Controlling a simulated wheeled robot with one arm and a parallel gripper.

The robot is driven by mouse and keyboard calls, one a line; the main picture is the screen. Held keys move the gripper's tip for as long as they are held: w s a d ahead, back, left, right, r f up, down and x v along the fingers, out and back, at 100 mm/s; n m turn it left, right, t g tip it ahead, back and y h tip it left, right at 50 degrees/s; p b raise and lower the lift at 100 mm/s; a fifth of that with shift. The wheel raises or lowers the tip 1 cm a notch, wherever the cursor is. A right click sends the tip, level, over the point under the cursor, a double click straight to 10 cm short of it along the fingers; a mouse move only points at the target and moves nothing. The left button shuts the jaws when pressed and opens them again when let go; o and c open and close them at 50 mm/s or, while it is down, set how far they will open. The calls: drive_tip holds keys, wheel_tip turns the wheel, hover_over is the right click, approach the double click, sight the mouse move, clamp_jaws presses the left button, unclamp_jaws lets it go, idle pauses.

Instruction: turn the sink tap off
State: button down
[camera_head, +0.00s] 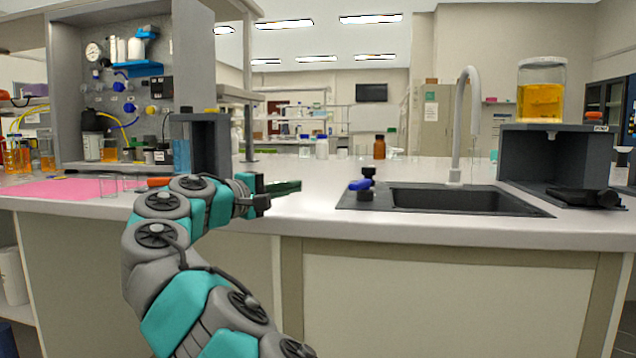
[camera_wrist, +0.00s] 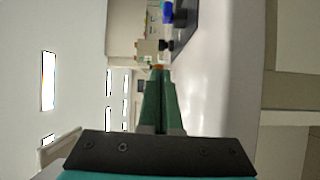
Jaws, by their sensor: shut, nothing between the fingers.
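The sink (camera_head: 445,199) is a dark basin set in the white counter at the right. Its pale gooseneck spout (camera_head: 459,125) rises behind the basin. A blue tap handle (camera_head: 359,185) on a black valve body stands at the sink's left edge. The handle also shows near the top of the wrist view (camera_wrist: 167,12). I cannot tell clearly whether water runs from the spout. My gripper (camera_head: 300,186) is left of the handle, apart from it, over the counter's front part. Its green fingers (camera_wrist: 159,70) are shut and empty, pointing toward the tap.
A dark stand (camera_head: 553,160) with a jar of orange liquid (camera_head: 541,90) is right of the sink. A pink mat (camera_head: 62,189) and glassware lie at the left. A brown bottle (camera_head: 379,147) stands further back. The counter between my gripper and the tap is clear.

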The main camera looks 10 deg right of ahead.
sight(360, 186)
drive_tip(key=shift+w+d+f, duration=0.1)
drive_tip(key=shift+d+f, duration=0.15)
drive_tip(key=shift+f, duration=0.15)
drive_tip(key=shift+w+d, duration=0.2)
drive_tip(key=shift+d, duration=0.05)
drive_tip(key=x, duration=0.9)
drive_tip(key=shift+d, duration=0.25)
drive_tip(key=shift+s+d+b, duration=1.15)
drive_tip(key=shift+s+d, duration=0.1)
drive_tip(key=shift+d, duration=0.25)
drive_tip(key=shift+s+f+n+b, duration=0.1)
drive_tip(key=shift+n+b, duration=0.2)
drive_tip(key=shift+b, duration=0.35)
